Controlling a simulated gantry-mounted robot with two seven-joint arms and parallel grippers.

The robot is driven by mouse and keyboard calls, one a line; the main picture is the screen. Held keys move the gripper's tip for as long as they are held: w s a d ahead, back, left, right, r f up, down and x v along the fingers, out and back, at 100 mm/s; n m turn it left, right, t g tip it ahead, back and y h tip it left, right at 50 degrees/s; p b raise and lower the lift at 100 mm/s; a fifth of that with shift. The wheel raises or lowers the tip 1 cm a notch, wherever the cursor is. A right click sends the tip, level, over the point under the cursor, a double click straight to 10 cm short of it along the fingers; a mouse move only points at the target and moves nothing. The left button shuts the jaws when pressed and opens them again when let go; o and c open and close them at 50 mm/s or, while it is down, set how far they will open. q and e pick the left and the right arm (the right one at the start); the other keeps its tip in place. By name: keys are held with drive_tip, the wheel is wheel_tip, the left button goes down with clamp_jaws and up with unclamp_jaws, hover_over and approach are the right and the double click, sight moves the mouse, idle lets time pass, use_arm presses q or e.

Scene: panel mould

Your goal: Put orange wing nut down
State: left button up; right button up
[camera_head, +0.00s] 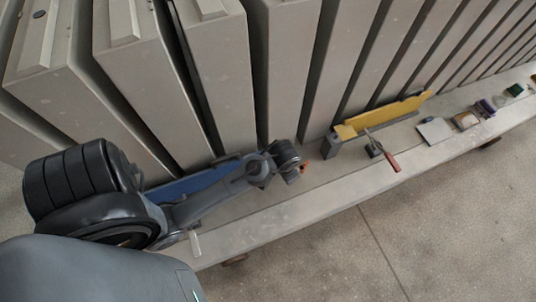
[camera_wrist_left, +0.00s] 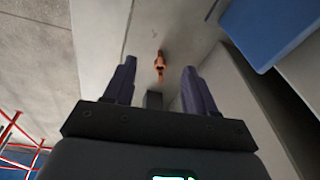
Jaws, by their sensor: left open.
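In the left wrist view the orange wing nut (camera_wrist_left: 159,66) lies on the pale concrete surface, beyond and between the two dark fingers of my left gripper (camera_wrist_left: 158,80). The fingers are apart and nothing is between their tips that I can see. In the head view a small bit of the orange wing nut (camera_head: 304,168) shows beside the end of my left gripper (camera_head: 297,172), which hides the rest. I cannot tell whether the fingers touch it. My right gripper is not in view.
A blue object (camera_head: 190,184) lies behind my left arm. A yellow tool (camera_head: 380,117) and a red-handled tool (camera_head: 384,150) lie to the right on the ledge (camera_head: 335,185). Several small items sit farther right. Tall grey panels (camera_head: 290,65) stand behind.

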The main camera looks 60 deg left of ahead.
use_arm(q)
drive_tip(key=s+d+r+m+t, duration=0.1)
drive_tip(key=s+d+r, duration=0.2)
drive_tip(key=s, duration=0.2)
drive_tip(key=s+d+r+m+h, duration=0.1)
drive_tip(key=s+d+r, duration=0.2)
drive_tip(key=s+r, duration=0.1)
drive_tip(key=shift+s+t, duration=0.4)
drive_tip(key=shift+s, duration=0.5)
drive_tip(key=shift+r, duration=0.2)
wheel_tip(320, 180, up, 12)
drive_tip(key=p, duration=1.2)
drive_tip(key=shift+r+p, duration=0.25)
drive_tip(key=shift+p, duration=0.15)
